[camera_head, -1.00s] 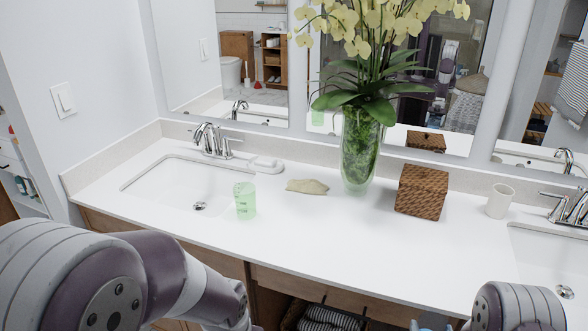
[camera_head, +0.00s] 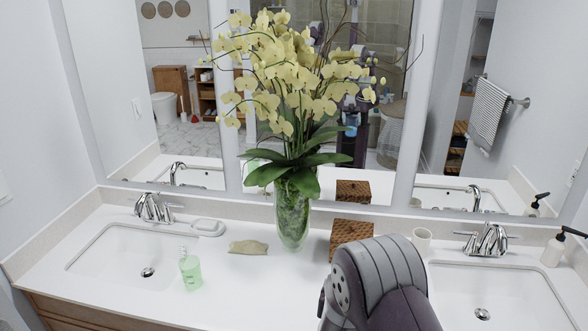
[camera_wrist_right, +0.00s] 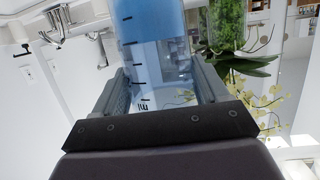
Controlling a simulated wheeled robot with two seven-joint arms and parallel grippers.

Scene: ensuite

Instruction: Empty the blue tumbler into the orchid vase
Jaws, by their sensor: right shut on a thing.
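The orchid vase (camera_head: 293,212) is clear glass with green stems inside, standing upright on the counter by the mirror, with pale yellow orchids (camera_head: 290,85) above. It also shows in the right wrist view (camera_wrist_right: 226,25), upside down at the upper right. My right gripper (camera_wrist_right: 160,78) is shut on the blue tumbler (camera_wrist_right: 148,60), a clear graduated vessel with blue liquid, close beside the vase in that picture. Its rim is hidden. In the head view my right arm covers the right middle of the counter, and its gripper is hidden. My left gripper is out of view.
Sinks lie left (camera_head: 120,258) and right (camera_head: 495,300). Mirrors rise behind. The counter in front of the vase is clear.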

